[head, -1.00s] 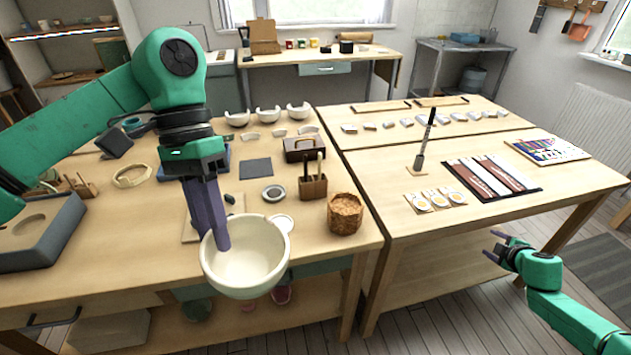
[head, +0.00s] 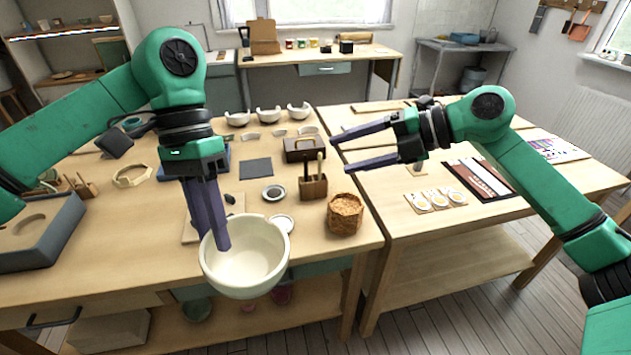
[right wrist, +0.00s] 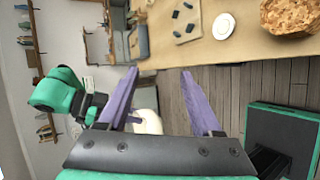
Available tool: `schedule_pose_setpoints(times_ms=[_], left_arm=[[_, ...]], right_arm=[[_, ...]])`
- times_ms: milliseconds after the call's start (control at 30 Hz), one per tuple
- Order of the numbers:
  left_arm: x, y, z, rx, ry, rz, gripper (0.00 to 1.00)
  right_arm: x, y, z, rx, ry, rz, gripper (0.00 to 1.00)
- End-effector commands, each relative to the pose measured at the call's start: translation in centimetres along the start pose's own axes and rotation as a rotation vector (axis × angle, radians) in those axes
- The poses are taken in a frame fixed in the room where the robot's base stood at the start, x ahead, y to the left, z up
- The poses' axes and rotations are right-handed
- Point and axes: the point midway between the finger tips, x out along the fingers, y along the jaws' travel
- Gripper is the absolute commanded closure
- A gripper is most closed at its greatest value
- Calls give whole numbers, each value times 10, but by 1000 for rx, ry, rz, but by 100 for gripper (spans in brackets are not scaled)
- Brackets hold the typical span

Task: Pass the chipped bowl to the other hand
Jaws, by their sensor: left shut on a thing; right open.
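The chipped bowl (head: 245,262) is cream-white, with a notch in its rim, and hangs upright at the front edge of the left table. My left gripper (head: 222,245) is shut on the bowl's left wall, with one finger inside. My right gripper (head: 340,155) is open and empty, raised above the gap between the tables, to the right of and higher than the bowl, fingers pointing left. In the right wrist view, the bowl (right wrist: 150,121) shows partly, between and beyond the open fingers (right wrist: 158,75); much of it is hidden by the gripper.
A cork-like pot (head: 345,214), a wooden tool holder (head: 313,187) and a small round dish (head: 273,193) stand near the left table's front right. A white disc (head: 283,223) lies behind the bowl. The space right of the bowl, before the table, is clear.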

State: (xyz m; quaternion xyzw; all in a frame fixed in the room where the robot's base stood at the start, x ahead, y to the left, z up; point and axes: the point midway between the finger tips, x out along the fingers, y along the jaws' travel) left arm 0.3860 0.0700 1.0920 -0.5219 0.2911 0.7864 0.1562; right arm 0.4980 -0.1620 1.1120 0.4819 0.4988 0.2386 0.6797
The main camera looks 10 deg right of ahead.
Motion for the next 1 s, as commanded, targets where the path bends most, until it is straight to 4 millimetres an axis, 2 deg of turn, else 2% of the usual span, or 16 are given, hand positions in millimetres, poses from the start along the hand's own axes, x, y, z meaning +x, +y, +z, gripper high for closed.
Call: schedule_pose_setpoints(times_ms=[33, 100, 200, 333, 467, 567, 667, 1000], left_arm=[[0, 0, 0, 1, 0, 1, 100], [0, 0, 0, 1, 0, 1, 100], [0, 0, 0, 1, 0, 1, 100], [0, 0, 0, 1, 0, 1, 100], [0, 0, 0, 1, 0, 1, 100], [0, 0, 0, 1, 0, 1, 100], [0, 0, 0, 1, 0, 1, 100], [0, 0, 0, 1, 0, 1, 100]], right_arm=[[6, 26, -29, -114, 71, -23, 34], [11, 51, -75, -300, 166, -100, 34], [9, 70, -130, -566, 244, -253, 34], [-1, 76, -167, -813, 250, -440, 34], [-7, 76, -177, -910, 229, -534, 34], [-2, 72, -178, -919, 229, -547, 34], [12, 62, -177, -916, 231, -545, 34], [78, 21, -174, -913, 230, -541, 34]])
